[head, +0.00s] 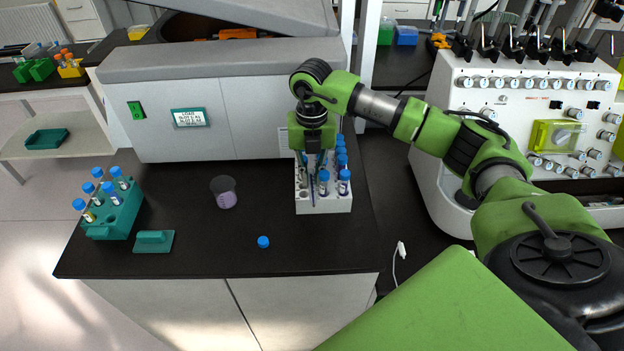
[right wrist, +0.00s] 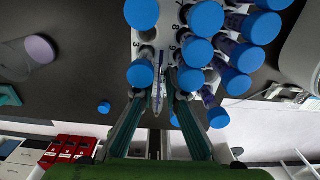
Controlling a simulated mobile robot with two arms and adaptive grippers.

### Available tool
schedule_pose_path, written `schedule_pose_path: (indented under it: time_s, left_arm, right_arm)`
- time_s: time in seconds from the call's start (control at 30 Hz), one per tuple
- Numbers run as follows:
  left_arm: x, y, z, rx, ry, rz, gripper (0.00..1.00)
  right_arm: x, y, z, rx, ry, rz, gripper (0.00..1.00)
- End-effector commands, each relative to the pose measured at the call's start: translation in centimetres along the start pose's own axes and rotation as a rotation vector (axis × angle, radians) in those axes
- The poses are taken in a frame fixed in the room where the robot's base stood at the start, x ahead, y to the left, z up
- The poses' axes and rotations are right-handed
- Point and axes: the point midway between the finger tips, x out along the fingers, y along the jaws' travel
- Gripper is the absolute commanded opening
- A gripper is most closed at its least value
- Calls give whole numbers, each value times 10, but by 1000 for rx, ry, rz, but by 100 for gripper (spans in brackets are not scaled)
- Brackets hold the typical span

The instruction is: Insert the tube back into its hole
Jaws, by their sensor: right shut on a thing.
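The white tube rack (head: 325,205) stands on the black bench in front of the large grey machine. Several blue-capped tubes (head: 344,182) stand in it, mostly along its right side. My right gripper (head: 313,163) points down over the rack's left part. In the right wrist view, its fingers (right wrist: 160,98) are shut on a slim clear tube (right wrist: 157,106) with a tapered tip, held between blue-capped tubes. Its upper end is hidden, and I cannot tell whether its tip is inside a hole. An empty hole (right wrist: 148,36) shows in the rack. My left gripper is out of view.
A loose blue cap (head: 263,242) lies on the bench in front of the rack. A beaker (head: 225,194) with purplish contents stands left of it. A green rack (head: 122,216) with blue-capped tubes and a green block (head: 153,242) are farther left. The middle bench is mostly clear.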

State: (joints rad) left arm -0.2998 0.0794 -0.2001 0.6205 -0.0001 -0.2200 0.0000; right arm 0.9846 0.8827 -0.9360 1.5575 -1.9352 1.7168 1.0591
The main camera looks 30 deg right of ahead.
Motion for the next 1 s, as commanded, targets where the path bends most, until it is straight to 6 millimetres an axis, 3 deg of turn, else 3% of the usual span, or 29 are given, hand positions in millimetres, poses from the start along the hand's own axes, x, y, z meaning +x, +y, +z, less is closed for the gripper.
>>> schedule_pose_path:
  time_s: [0.27,0.6,0.8,1.0]
  left_arm:
    - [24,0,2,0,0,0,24]
    - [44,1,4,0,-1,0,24]
    - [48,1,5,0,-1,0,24]
    - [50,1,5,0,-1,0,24]
  right_arm:
    - [-26,1,1,0,-5,3,5]
    - [-87,3,-51,-4,-8,3,3]
    - [-108,5,-97,-4,-7,-1,3]
    - [-122,7,-127,-1,-4,1,3]
